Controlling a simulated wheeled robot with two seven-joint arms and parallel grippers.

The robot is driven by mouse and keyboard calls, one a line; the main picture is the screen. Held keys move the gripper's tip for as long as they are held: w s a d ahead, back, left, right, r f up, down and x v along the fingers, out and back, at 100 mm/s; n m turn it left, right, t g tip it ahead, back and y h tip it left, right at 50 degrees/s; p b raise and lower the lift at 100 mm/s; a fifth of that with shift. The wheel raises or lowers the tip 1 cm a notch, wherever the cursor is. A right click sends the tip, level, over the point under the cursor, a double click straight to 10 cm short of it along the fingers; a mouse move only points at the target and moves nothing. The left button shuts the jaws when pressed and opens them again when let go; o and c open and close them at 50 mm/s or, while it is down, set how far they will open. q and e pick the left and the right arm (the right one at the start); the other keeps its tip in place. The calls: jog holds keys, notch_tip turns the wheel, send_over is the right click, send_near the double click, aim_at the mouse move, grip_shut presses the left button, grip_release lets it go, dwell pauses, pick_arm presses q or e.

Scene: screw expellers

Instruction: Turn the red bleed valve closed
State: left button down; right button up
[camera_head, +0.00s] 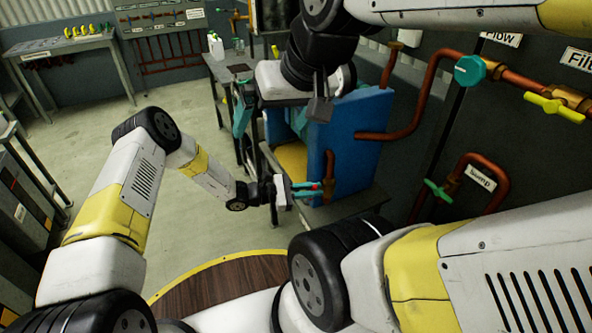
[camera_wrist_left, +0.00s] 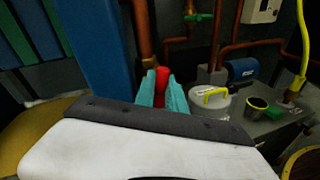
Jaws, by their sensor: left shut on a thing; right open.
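The red bleed valve handle (camera_wrist_left: 162,78) stands between the teal fingers of my left gripper (camera_wrist_left: 163,92), in front of a copper pipe (camera_wrist_left: 143,40). In the head view my left gripper (camera_head: 308,190) reaches in from the left, and a small bit of the red handle (camera_head: 316,186) shows at its fingertips. It is shut on the handle. The valve body is mostly hidden by the fingers. My right gripper (camera_head: 271,118) is open and empty, pointing down near the left side of the blue panel (camera_head: 357,130).
Copper pipes with a teal knob (camera_head: 469,70), a yellow valve handle (camera_head: 554,107) and a green valve (camera_head: 437,191) run along the right wall. A white pot (camera_wrist_left: 212,100), a dark cup (camera_wrist_left: 257,104) and a blue motor (camera_wrist_left: 243,69) stand nearby. The floor at left is clear.

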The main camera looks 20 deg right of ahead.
pick_arm(q)
jog(key=m, duration=0.2)
jog(key=m+t+y, duration=0.1)
jog(key=m, duration=0.1)
jog(key=shift+s+f, duration=0.2)
jog(key=shift+s, duration=0.1)
jog(key=shift+s+f+m+t+y, duration=0.2)
jog(key=shift+m+t, duration=0.3)
jog(key=shift+m, duration=0.75)
jog(key=shift+s+f+m+t+y, duration=0.1)
jog(key=shift+f+m+t, duration=0.3)
jog(key=shift+m, duration=0.8)
jog(key=shift+s+f+m+t+y, duration=0.15)
jog(key=shift+m+t, duration=0.45)
jog(key=shift+m, duration=0.65)
jog(key=shift+w, duration=0.15)
jog(key=c, duration=1.4)
grip_release()
jog(key=shift+v, duration=3.9)
